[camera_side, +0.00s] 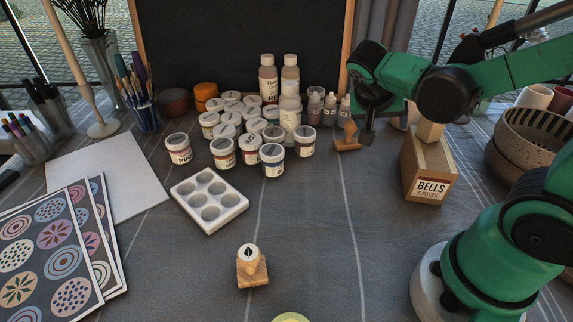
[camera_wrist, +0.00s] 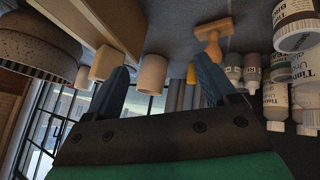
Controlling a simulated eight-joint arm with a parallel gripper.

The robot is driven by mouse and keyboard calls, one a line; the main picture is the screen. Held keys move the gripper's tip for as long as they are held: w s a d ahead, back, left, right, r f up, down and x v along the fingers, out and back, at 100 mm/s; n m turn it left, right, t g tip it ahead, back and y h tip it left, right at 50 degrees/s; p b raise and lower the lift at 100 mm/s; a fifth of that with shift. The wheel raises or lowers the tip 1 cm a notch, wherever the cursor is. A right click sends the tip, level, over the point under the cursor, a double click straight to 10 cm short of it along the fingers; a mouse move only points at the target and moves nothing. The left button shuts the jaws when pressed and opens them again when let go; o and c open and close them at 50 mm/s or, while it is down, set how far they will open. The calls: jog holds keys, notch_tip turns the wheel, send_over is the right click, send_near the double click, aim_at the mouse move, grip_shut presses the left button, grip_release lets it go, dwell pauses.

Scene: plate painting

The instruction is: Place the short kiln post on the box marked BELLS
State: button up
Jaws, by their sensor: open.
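The wooden box marked BELLS (camera_side: 428,178) stands right of centre in the side view; its side shows at the top left of the wrist view (camera_wrist: 112,22). A short, pale, square-sided block, apparently the short kiln post (camera_side: 430,131), stands upright on the box's top. It also shows in the wrist view (camera_wrist: 104,63), close to the left finger. My gripper (camera_side: 368,132) is left of the box and apart from it. In the wrist view its two fingers (camera_wrist: 160,78) are spread with nothing held between them.
A pale cylinder (camera_wrist: 152,73) stands behind the box. A wooden stamp (camera_side: 347,140) is beside my gripper. Paint jars (camera_side: 272,158) and bottles crowd the left, speckled bowls (camera_side: 525,140) the right. The cloth in front of the box is clear.

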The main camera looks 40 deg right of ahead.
jog(key=w+a+r+n+t+y, duration=0.1)
jog(key=a+r+n+t+y, duration=0.1)
jog(key=a+n+t+y, duration=0.4)
jog(key=a+n+y, duration=0.1)
jog(key=a+n, duration=0.3)
jog(key=n, duration=0.1)
jog(key=shift+w+a+y, duration=0.2)
jog(key=shift+w+y, duration=0.05)
jog(key=shift+y, duration=0.05)
